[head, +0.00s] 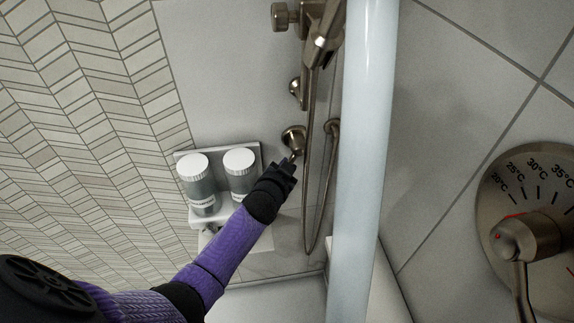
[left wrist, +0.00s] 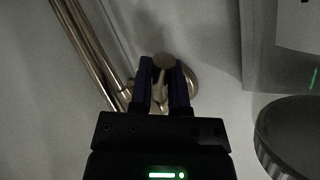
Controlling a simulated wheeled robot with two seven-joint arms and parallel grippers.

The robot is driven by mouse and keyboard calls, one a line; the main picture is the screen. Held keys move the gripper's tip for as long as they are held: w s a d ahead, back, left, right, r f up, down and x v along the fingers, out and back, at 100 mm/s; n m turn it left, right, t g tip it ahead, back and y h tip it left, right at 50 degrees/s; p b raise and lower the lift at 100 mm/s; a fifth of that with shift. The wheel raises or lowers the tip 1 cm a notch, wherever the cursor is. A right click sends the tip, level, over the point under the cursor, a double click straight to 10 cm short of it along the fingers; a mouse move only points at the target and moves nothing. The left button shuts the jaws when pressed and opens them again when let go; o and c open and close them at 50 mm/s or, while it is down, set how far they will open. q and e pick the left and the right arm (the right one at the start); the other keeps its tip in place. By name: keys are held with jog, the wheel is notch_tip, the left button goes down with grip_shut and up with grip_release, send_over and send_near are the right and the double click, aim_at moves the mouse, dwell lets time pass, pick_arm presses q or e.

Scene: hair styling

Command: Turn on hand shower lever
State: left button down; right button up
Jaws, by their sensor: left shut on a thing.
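The hand shower lever (head: 292,139) is a bronze-coloured metal valve with a round base on the wall, below the shower rail. My left gripper (head: 290,162) reaches up to it from the lower left and is shut on its handle. In the left wrist view, the rounded end of the lever (left wrist: 163,62) shows between the two dark fingers of my left gripper (left wrist: 163,78), with the round wall base behind. The fingers hide part of the handle. My right gripper is in neither view.
A wall shelf (head: 252,213) with two grey bottles (head: 200,185) (head: 240,173) stands close left of my gripper. The shower hose (head: 308,220) hangs just right of it. A pale vertical bar (head: 361,160) and a temperature dial (head: 530,240) are further right.

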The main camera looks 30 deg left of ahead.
pick_arm(q)
jog(key=c, duration=0.6)
grip_release()
jog(key=shift+s+r, duration=0.1)
jog(key=shift+s, duration=0.1)
jog(key=p+v, duration=0.4)
jog(key=v, duration=0.5)
jog(key=shift+s+d, duration=0.1)
jog(key=shift+s, duration=0.15)
